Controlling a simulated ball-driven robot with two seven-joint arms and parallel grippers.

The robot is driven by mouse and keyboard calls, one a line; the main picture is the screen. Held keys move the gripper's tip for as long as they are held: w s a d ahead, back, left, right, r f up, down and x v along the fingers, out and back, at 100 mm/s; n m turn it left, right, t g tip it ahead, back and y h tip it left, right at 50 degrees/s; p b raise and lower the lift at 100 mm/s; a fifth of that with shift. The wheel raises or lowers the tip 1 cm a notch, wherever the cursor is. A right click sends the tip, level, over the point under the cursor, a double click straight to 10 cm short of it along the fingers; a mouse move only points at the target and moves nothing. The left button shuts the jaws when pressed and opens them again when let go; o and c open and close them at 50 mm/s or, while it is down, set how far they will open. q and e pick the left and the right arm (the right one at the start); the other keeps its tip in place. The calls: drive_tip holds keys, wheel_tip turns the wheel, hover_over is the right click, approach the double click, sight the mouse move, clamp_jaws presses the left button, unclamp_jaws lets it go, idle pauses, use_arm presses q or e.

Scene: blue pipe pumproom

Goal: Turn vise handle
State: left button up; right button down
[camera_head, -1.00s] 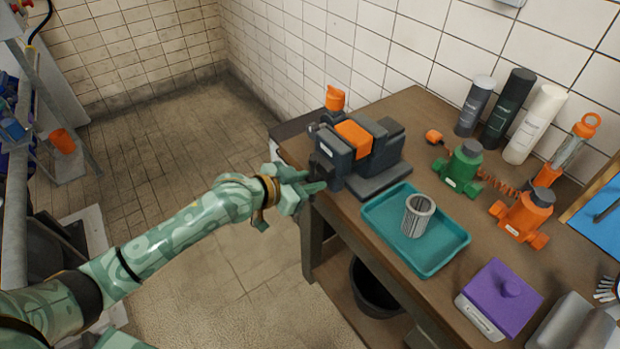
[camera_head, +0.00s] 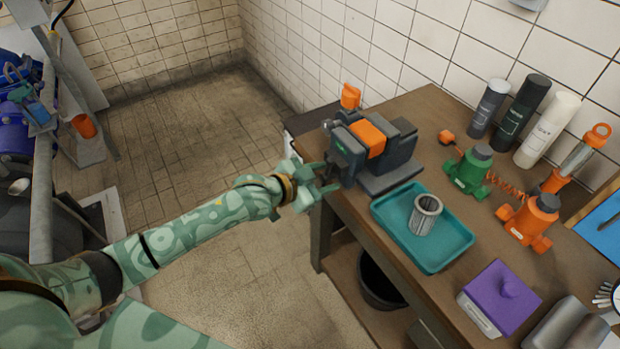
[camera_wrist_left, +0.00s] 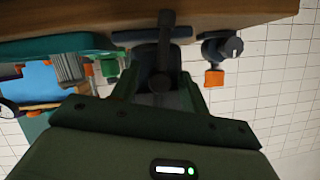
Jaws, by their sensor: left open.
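The dark grey vise (camera_head: 348,149) with an orange block on top stands at the left end of the workbench. Its handle is a dark bar (camera_wrist_left: 167,30) in front of the vise's round screw end in the left wrist view. In the head view the handle is small and partly hidden by my fingers. My left gripper (camera_head: 328,178) is open at the vise's front, just off the bench edge. In the left wrist view its fingers (camera_wrist_left: 160,92) stand either side of the screw end and handle; I cannot tell whether they touch. My right gripper is not in view.
A teal tray (camera_head: 456,256) with a metal strainer (camera_head: 425,214) lies right of the vise. Green (camera_head: 468,172) and orange (camera_head: 526,222) jacks, several bottles and a purple-topped box (camera_head: 502,295) stand on the workbench (camera_head: 425,113). A black bucket (camera_head: 381,283) sits below. Floor left of the bench is clear.

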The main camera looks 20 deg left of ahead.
use_arm(q)
drive_tip(key=p+v, duration=0.3)
drive_tip(key=v, duration=1.3)
drive_tip(key=shift+p, duration=0.35)
drive_tip(key=shift+a, duration=0.1)
